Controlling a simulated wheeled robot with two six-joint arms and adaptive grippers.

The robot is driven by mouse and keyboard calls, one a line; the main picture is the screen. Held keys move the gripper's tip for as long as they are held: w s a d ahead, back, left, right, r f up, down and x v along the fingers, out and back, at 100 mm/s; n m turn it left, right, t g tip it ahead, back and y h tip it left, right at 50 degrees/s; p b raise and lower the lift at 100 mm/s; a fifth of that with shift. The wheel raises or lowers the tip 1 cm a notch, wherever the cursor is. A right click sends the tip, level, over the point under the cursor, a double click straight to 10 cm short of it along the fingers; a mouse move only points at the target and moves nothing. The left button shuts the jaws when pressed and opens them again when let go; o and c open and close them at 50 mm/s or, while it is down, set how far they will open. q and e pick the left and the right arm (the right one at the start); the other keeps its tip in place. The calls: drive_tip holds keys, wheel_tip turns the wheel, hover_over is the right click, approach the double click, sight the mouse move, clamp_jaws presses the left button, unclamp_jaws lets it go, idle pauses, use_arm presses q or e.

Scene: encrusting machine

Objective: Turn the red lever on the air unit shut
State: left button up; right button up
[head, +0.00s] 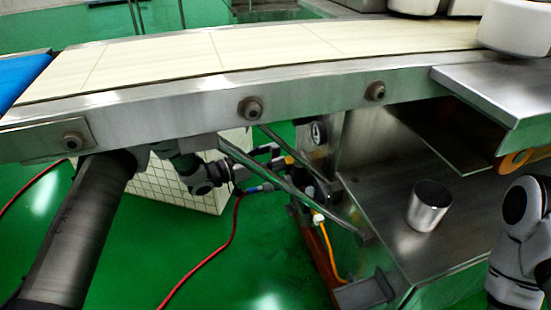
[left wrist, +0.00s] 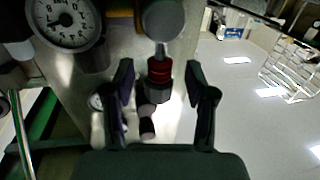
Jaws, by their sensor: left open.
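The air unit (head: 318,133), with its round gauge, is on the metal machine side below the conveyor in the head view. In the left wrist view its dial gauge (left wrist: 66,18) is at upper left. A red ribbed part (left wrist: 158,71), which looks like the red lever, is on a dark fitting under a round grey knob (left wrist: 163,18). My left gripper (head: 270,165) reaches under the conveyor to the unit. In the left wrist view the gripper (left wrist: 165,80) is open, its fingers on either side of the red part with gaps. My right gripper is out of view.
The conveyor (head: 220,95) runs above my left arm. A metal cup (head: 430,205) stands on the steel shelf (head: 400,250) at right. A red hose (head: 232,235) and an orange hose (head: 328,250) hang near the unit. A white crate (head: 190,190) stands behind my left arm.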

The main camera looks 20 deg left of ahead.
use_arm(q)
drive_tip(key=shift+w+d+f, duration=0.1)
drive_tip(key=shift+w+d, duration=0.45)
drive_tip(key=shift+w, duration=0.05)
clamp_jaws()
drive_tip(key=shift+r, duration=0.2)
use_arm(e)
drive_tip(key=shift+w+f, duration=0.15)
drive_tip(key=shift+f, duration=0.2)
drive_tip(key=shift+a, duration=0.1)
